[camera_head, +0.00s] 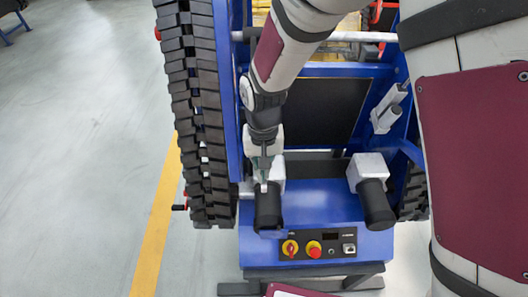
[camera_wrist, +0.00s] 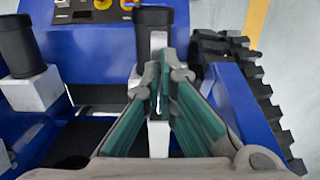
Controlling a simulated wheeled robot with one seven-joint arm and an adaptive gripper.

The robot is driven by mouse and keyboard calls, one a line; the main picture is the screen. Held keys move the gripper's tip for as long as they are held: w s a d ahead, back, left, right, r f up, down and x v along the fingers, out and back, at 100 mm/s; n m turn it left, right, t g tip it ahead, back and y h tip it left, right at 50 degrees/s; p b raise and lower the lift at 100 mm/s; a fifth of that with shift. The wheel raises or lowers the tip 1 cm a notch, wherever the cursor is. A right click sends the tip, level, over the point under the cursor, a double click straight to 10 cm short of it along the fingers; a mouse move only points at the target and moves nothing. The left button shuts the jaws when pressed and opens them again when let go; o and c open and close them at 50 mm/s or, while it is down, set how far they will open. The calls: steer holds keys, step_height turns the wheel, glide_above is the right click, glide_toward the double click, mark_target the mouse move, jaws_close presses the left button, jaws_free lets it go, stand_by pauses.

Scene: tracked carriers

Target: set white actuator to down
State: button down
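I cannot tell for certain which part is the white actuator. A pale grey-white cylinder-like part (camera_head: 386,115) is mounted at a tilt on the blue frame, right of the dark panel. Two white blocks with black cylinders sit on the blue front deck. The right block (camera_head: 366,168) is clear of my arm. My gripper (camera_head: 263,181) is low over the left block (camera_head: 278,170) and partly hides it. In the wrist view my gripper's green-padded fingers (camera_wrist: 166,73) come nearly together at the tips, above white surfaces and in front of a black cylinder (camera_wrist: 153,20). Contact is unclear.
A control panel (camera_head: 319,248) with red and yellow knobs is on the deck front. A black track (camera_head: 199,120) runs along the left side, and another track shows at right. Open grey floor with a yellow line (camera_head: 158,225) lies to the left.

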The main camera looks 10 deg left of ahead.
steer(key=shift+r, duration=0.1)
steer(key=s+r+p, duration=0.3)
steer(key=r+p, duration=0.2)
steer(key=r, duration=0.4)
steer(key=shift+d+r+p, duration=0.2)
steer(key=shift+d+p, duration=0.15)
steer(key=shift+d, duration=0.05)
steer(key=shift+s, duration=0.15)
